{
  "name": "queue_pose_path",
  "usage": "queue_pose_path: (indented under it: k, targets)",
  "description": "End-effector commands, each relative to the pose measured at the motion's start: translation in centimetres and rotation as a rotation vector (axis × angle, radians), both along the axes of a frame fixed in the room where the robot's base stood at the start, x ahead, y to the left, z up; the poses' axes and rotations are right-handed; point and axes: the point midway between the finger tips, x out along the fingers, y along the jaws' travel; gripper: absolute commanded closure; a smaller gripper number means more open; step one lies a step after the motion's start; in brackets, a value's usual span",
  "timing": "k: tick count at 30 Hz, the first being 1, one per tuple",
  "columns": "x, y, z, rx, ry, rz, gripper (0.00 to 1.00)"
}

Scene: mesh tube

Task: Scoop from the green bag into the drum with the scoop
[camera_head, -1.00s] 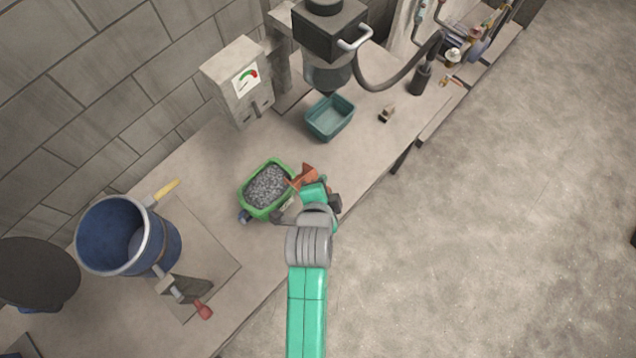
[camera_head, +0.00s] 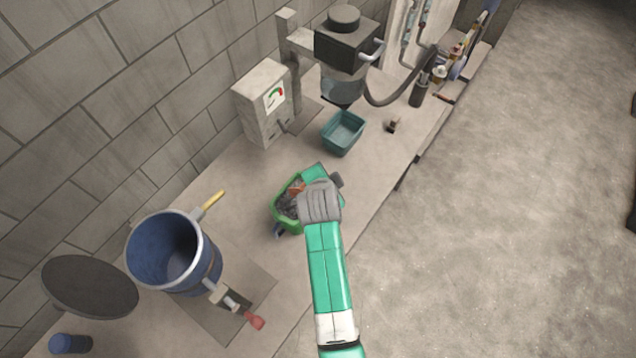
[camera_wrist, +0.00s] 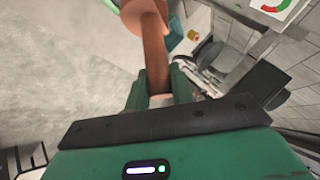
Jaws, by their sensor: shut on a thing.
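The green bag (camera_head: 287,226) stands on the bench with grey granules in it, partly hidden behind my arm. The scoop (camera_head: 297,188) shows as a small orange-brown piece over the bag. In the wrist view, the scoop's brown handle (camera_wrist: 155,62) runs up from between my gripper's fingers (camera_wrist: 162,92), which are shut on it. In the head view my gripper is over the right part of the bag, mostly hidden by my wrist. I cannot tell whether the scoop holds granules. The blue drum (camera_head: 205,262) stands open at the lower left.
A red-handled valve (camera_head: 254,320) sticks out at the drum's front, and a yellow handle (camera_head: 213,200) behind it. A dark round lid (camera_head: 90,287) is at the left. A teal bin (camera_head: 343,133) stands below a hopper machine (camera_head: 345,55). A dial box (camera_head: 262,103) stands by the wall.

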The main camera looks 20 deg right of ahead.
Motion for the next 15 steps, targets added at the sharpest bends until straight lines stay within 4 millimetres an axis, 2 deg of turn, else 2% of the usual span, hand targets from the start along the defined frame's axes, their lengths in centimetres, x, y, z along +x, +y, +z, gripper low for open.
queue_pose_path:
  k: [8,15]
  targets:
    - [0.8,0.5,-0.9,-0.019,0.035,0.003,1.0]
    - [2.7,1.5,-3.2,-0.08,0.142,0.004,1.0]
